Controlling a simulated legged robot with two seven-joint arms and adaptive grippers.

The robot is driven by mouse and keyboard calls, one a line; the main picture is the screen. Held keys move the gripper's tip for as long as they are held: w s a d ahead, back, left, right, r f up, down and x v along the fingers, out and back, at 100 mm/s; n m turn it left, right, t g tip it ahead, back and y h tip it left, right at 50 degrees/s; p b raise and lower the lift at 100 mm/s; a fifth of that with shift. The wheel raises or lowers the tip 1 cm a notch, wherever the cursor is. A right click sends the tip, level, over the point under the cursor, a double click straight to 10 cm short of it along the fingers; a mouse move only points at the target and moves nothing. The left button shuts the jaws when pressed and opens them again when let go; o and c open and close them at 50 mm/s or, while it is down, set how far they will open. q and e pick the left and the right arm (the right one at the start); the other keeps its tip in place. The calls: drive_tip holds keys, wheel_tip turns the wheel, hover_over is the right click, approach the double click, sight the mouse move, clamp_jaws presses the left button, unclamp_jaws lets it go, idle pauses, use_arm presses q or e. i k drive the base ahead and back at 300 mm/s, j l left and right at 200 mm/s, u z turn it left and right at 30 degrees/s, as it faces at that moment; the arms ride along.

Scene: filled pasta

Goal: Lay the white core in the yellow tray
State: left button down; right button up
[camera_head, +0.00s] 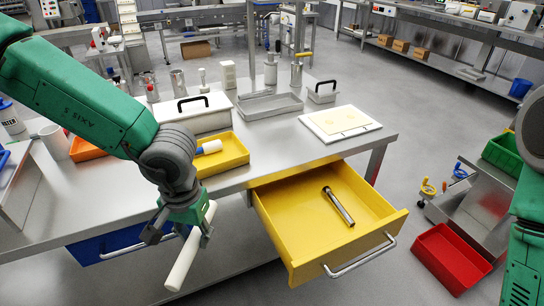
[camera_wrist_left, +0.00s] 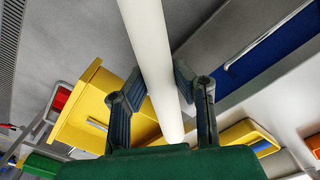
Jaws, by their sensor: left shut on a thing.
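The white core (camera_head: 188,254) is a long plain white cylinder. My left gripper (camera_head: 179,232) is shut around it near its upper end, in front of the table edge. The core hangs tilted, its longer end pointing down toward the floor. In the left wrist view the core (camera_wrist_left: 148,45) runs between the two fingers of the left gripper (camera_wrist_left: 158,92). The yellow tray (camera_head: 236,163) sits on the table behind and right of the left wrist, partly hidden by it. A white and blue thing (camera_head: 209,147) lies in the tray. My right gripper is out of view.
An open yellow drawer (camera_head: 290,215) juts out right of the gripper, holding a metal cylinder (camera_head: 339,206). A white case with a black handle (camera_head: 190,116) stands behind the tray. A white board (camera_head: 340,123) lies at the table's right. A blue drawer (camera_head: 100,249) is below left.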

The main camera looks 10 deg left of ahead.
sight(208, 156)
drive_tip(key=i+j+z, duration=0.15)
drive_tip(key=j+z, duration=0.55)
drive_tip(key=j, duration=0.15)
drive_tip(key=j+z, duration=0.35)
drive_tip(key=j, duration=0.7)
